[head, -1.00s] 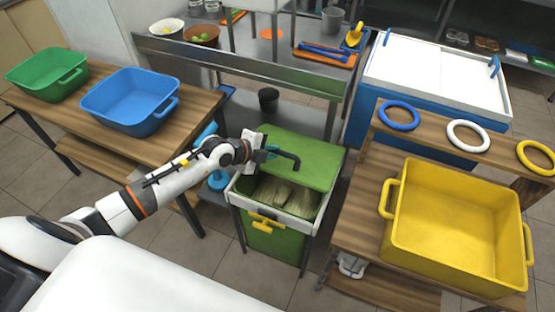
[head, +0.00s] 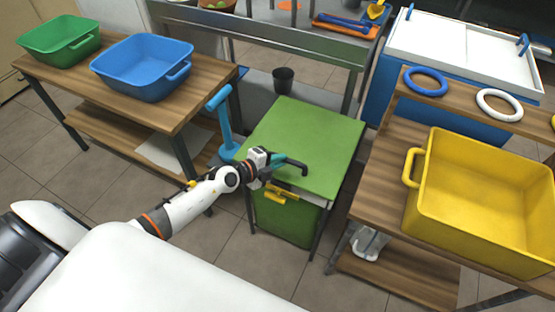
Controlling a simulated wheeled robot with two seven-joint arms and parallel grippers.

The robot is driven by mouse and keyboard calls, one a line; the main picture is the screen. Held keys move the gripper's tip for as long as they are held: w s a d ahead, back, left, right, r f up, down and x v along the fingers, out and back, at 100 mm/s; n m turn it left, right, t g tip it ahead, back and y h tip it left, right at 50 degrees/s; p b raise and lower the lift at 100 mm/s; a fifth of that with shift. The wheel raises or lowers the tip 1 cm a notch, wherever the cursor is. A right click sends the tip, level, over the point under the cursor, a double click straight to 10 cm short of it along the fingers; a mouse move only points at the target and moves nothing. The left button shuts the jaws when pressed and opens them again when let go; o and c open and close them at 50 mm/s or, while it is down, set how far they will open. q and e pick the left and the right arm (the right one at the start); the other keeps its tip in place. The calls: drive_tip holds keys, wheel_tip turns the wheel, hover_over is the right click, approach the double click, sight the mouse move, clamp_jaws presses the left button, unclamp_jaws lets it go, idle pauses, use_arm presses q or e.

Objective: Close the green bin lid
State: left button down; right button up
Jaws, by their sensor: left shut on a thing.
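The green bin (head: 287,217) stands on the floor between two wooden tables. The fingertips are small and partly hidden by the gripper body. A yellow handle (head: 281,196) is on the bin's front. My right gripper is not in view.
A left table (head: 205,105) holds green (head: 62,45) and blue (head: 147,73) tubs. A blue upright tool (head: 224,125) stands between it and the bin. A right table (head: 383,193) holds a yellow tub (head: 480,215). A black cup (head: 283,80) is behind the lid.

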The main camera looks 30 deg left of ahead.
use_arm(q)
drive_tip(key=shift+s+d+f, duration=0.15)
drive_tip(key=shift+s+f, duration=0.3)
drive_tip(key=shift+f, duration=0.4)
drive_tip(key=c, duration=1.4)
unclamp_jaws()
drive_tip(key=shift+w+g, duration=0.1)
drive_tip(key=shift+g, duration=0.2)
drive_tip(key=shift+o, duration=0.2)
drive_tip(key=shift+s+r, duration=0.1)
drive_tip(key=shift+s, duration=0.15)
drive_tip(key=p+v, duration=0.2)
drive_tip(key=v, duration=0.9)
drive_tip(key=shift+a+r+p, duration=0.25)
drive_tip(key=shift+r+p, duration=0.05)
drive_tip(key=shift+f, duration=0.1)
